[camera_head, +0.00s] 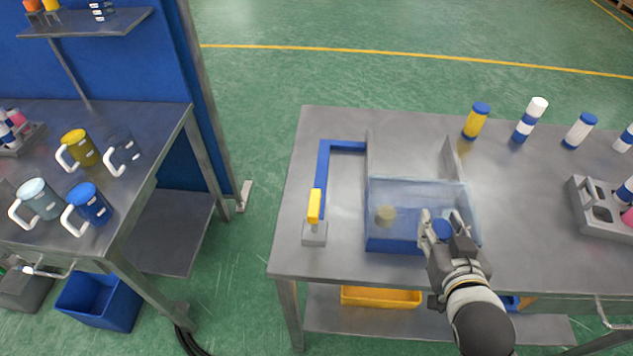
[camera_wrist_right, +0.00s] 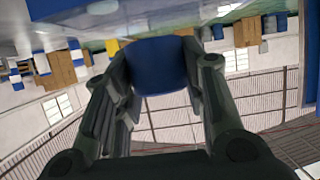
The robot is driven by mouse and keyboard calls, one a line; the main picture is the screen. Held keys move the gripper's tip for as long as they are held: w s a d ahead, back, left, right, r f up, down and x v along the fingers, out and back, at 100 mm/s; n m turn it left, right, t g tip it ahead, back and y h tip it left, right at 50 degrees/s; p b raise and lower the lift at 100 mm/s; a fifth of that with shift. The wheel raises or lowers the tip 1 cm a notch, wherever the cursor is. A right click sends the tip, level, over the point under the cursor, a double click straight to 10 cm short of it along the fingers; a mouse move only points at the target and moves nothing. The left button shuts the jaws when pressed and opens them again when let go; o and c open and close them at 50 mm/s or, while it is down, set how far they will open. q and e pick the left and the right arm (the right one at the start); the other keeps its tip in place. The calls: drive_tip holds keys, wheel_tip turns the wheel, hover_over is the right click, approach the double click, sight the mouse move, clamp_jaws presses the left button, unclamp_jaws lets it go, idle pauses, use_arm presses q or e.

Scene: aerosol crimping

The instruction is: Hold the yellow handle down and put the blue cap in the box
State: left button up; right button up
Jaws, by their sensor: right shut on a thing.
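The yellow handle (camera_head: 314,206) stands at the end of a blue lever arm (camera_head: 322,165) on the left of the table, above a small grey block. No gripper touches it. The box (camera_head: 395,245) is blue with clear upper parts, right of the lever. My right gripper (camera_head: 443,228) is shut on the blue cap (camera_head: 442,230), at the right part of the box as seen from the head; its exact height there is unclear. In the right wrist view the cap (camera_wrist_right: 157,66) sits between the fingers. My left gripper is not in view.
A pale round thing (camera_head: 385,215) shows through the clear part of the box. A yellow can (camera_head: 476,121) and several white-and-blue cans stand at the back right. A grey rack (camera_head: 605,212) is at the right. Mugs stand on the left table (camera_head: 150,115).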

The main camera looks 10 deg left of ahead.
idle(0.5)
drive_tip(key=shift+w+a, duration=0.2)
drive_tip(key=shift+a, duration=0.05)
drive_tip(key=w+a+n+y+p, duration=0.1)
drive_tip(key=w+a+f+n+g+y+p, duration=0.1)
drive_tip(key=w+n+y+p, duration=0.1)
drive_tip(key=w+a+n+y+p, duration=0.1)
drive_tip(key=shift+w+a+f+g+p, duration=0.2)
drive_tip(key=shift+w+g+p, duration=0.1)
drive_tip(key=shift+w+p, duration=0.1)
drive_tip(key=w+d+p, duration=0.1)
drive_tip(key=w+d+n+y+p, duration=0.1)
drive_tip(key=w, duration=0.1)
drive_tip(key=w+d+n+g+y+p, duration=0.1)
drive_tip(key=shift+w+r, duration=0.2)
drive_tip(key=shift+r, duration=0.1)
drive_tip(key=shift+w+d, duration=0.35)
drive_tip(key=shift+w, duration=0.05)
